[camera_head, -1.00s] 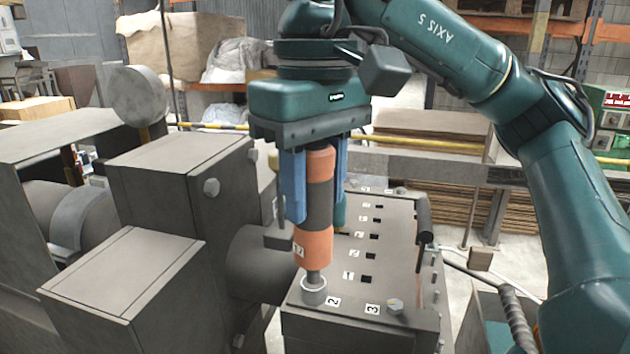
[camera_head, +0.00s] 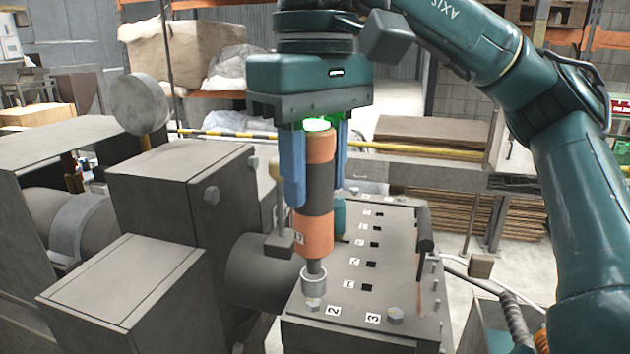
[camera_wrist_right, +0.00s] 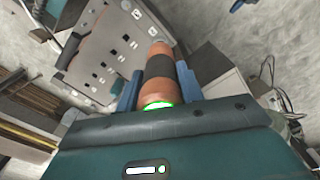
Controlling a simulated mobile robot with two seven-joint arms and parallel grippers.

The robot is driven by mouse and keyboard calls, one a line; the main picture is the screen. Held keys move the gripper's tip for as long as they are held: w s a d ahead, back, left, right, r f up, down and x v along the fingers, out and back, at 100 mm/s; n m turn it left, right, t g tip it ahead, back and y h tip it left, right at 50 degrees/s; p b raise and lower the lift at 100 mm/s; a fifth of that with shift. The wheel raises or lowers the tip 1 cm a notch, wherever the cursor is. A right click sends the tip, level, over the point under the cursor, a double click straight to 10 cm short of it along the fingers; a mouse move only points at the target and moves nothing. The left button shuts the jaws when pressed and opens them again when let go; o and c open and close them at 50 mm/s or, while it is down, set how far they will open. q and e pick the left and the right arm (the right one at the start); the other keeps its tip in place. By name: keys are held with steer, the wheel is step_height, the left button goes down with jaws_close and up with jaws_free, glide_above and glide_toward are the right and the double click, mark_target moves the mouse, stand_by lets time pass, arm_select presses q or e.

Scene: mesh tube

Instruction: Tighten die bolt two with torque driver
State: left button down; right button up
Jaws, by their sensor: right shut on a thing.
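The torque driver (camera_head: 318,192), an orange and black cylinder with a grey socket (camera_head: 313,282) at its lower end, stands nearly upright. My right gripper (camera_head: 317,196) is shut on its upper body, with a blue finger on each side. A green light glows at the driver's top, and the driver also shows in the wrist view (camera_wrist_right: 158,70). A bolt head (camera_head: 313,304) beside label 2 shows just below the socket. The socket appears slightly above it; contact is hard to judge. Another bolt (camera_head: 396,314) sits beside label 3 on the grey die plate (camera_head: 385,275). My left gripper is not in view.
Grey machine blocks (camera_head: 175,200) stand close to the left of the driver. A black handle (camera_head: 425,228) rises along the plate's right side. A teal object (camera_head: 340,215) stands behind the driver. Numbered square holes run along the plate.

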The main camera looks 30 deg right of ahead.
mark_target(316, 127)
steer(key=shift+r, duration=1.65)
